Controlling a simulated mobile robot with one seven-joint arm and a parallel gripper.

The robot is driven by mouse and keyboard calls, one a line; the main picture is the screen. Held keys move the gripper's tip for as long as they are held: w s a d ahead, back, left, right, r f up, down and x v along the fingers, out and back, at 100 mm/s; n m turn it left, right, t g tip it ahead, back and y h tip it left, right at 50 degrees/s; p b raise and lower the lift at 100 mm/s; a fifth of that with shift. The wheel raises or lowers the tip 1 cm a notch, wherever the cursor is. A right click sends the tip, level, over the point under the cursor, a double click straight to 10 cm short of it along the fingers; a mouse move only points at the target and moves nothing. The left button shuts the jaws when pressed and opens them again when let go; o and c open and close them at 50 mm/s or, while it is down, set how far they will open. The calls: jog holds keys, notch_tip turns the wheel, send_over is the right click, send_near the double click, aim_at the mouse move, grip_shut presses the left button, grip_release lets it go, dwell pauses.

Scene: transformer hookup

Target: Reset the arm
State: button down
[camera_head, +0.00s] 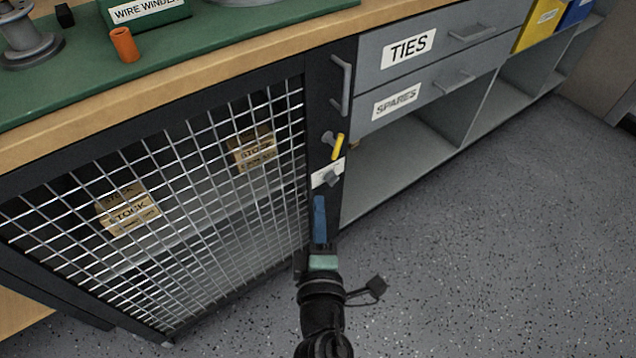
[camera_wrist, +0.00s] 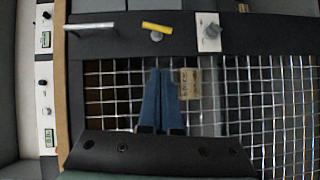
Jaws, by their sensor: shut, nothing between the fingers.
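My gripper (camera_head: 320,203) has blue fingers and is in front of the dark frame at the right edge of a wire mesh door (camera_head: 200,180). In the wrist view my gripper (camera_wrist: 161,72) shows its two blue fingers with their tips together and nothing between them. The mesh lies behind the fingers. Whether the fingertips touch the door cannot be told. My arm reaches up from the bottom of the head view.
A yellow-handled latch (camera_head: 337,146), a grey knob (camera_head: 329,178) and a bar handle (camera_head: 341,85) are on the door frame. STOCK boxes (camera_head: 128,210) sit behind the mesh. Drawers labelled TIES (camera_head: 408,48) and SPARES (camera_head: 396,101) are right. Floor (camera_head: 480,240) is clear.

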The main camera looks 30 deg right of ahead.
jog(key=shift+s+a+r, duration=0.1)
jog(key=shift+s+a, duration=0.1)
jog(key=shift+s, duration=0.2)
